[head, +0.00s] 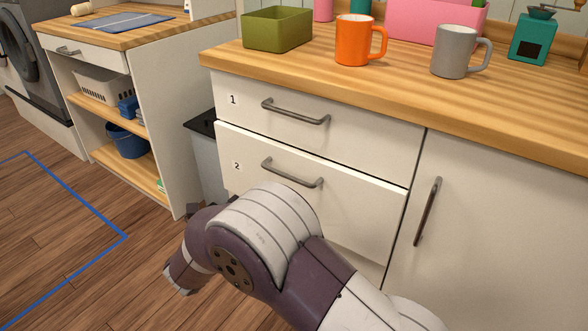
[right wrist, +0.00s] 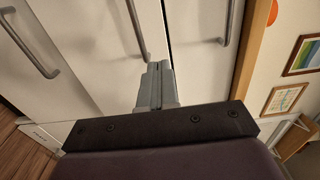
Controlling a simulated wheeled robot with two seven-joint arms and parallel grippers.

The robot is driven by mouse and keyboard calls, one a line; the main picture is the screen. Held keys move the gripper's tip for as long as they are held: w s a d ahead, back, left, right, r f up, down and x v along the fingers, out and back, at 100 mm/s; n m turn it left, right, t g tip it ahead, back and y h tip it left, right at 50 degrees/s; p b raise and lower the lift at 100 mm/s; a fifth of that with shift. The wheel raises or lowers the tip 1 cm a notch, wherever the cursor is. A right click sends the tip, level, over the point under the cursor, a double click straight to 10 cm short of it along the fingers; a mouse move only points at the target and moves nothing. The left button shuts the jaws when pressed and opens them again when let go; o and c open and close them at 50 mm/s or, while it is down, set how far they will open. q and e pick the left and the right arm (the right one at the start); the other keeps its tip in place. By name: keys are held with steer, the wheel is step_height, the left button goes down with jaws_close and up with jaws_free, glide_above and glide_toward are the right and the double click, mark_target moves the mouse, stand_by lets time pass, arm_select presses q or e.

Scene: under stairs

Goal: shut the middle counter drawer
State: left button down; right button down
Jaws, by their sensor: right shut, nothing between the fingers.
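The middle counter drawer (head: 360,198), marked 2, has a white front and a grey bar handle (head: 292,173). Its front stands slightly out from the drawer marked 1 (head: 370,133) above it. My right arm covers its lower part in the head view. In the right wrist view, my right gripper (right wrist: 157,84) is shut and empty, with its grey fingers in front of the drawer fronts, beside the middle handle (right wrist: 136,27). I cannot tell whether the fingers touch the front. The head view does not clearly show these fingers. My left gripper is not in view.
A cabinet door (head: 485,220) adjoins the drawers on the right. The wooden counter (head: 420,100) carries a green box (head: 277,30), an orange mug (head: 354,42) and a grey mug (head: 455,52). An open shelf unit (head: 170,110) stands at left. Floor is free at lower left.

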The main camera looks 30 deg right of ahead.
steer(key=b, duration=0.4)
glide_toward(307, 160)
steer(key=x, duration=0.3)
steer(key=f+x, duration=0.1)
steer(key=x, duration=0.1)
steer(key=shift+d, duration=0.25)
steer(key=shift+w+d+r, duration=0.2)
steer(key=shift+w+d, duration=0.1)
steer(key=shift+d, duration=0.3)
steer(key=shift+x, duration=1)
steer(key=shift+r, duration=0.25)
